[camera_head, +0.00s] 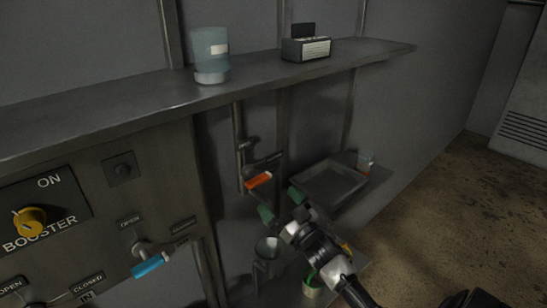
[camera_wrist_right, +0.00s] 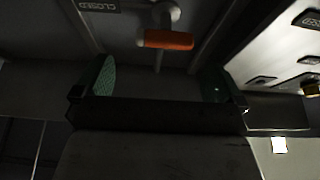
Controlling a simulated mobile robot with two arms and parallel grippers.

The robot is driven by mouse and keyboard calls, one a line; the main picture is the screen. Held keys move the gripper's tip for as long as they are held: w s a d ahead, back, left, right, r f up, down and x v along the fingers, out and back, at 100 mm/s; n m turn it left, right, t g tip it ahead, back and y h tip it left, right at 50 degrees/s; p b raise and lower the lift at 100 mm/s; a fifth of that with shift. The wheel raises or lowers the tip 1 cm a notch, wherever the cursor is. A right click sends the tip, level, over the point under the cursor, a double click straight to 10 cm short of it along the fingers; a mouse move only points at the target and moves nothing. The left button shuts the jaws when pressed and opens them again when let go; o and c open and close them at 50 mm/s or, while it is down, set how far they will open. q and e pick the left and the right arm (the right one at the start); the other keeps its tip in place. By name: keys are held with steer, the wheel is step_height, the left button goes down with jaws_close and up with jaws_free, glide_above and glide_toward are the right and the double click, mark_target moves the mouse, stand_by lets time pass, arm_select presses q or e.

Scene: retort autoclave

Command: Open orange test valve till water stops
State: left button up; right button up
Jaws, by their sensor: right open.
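The orange test valve handle (camera_head: 258,180) sits on a vertical pipe (camera_head: 240,150) right of the control panel in the head view. In the right wrist view the orange handle (camera_wrist_right: 168,39) lies crosswise beyond the fingertips, near the top of the picture. My right gripper (camera_head: 281,204) is open, its two green fingertips just below and right of the handle and apart from it. In the right wrist view its fingers (camera_wrist_right: 158,82) stand wide with nothing between them. I see no running water. My left gripper is not in view.
A shelf (camera_head: 140,95) above holds a glass jar (camera_head: 211,55) and a small dark box (camera_head: 305,48). A tray (camera_head: 330,182) and a small glass (camera_head: 365,161) sit on a lower shelf at right. A blue-handled valve (camera_head: 150,265) and yellow booster knob (camera_head: 30,220) are on the panel.

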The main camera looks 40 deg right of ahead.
mark_target(262, 181)
steer(key=shift+w+a+r, duration=0.4)
steer(key=shift+w+r, duration=0.15)
steer(key=shift+r, duration=0.25)
steer(key=p+x, duration=0.2)
steer(key=x, duration=0.6)
steer(key=shift+w+f, duration=0.1)
steer(key=shift+w, duration=0.25)
steer(key=shift+c, duration=0.6)
steer(key=c, duration=0.6)
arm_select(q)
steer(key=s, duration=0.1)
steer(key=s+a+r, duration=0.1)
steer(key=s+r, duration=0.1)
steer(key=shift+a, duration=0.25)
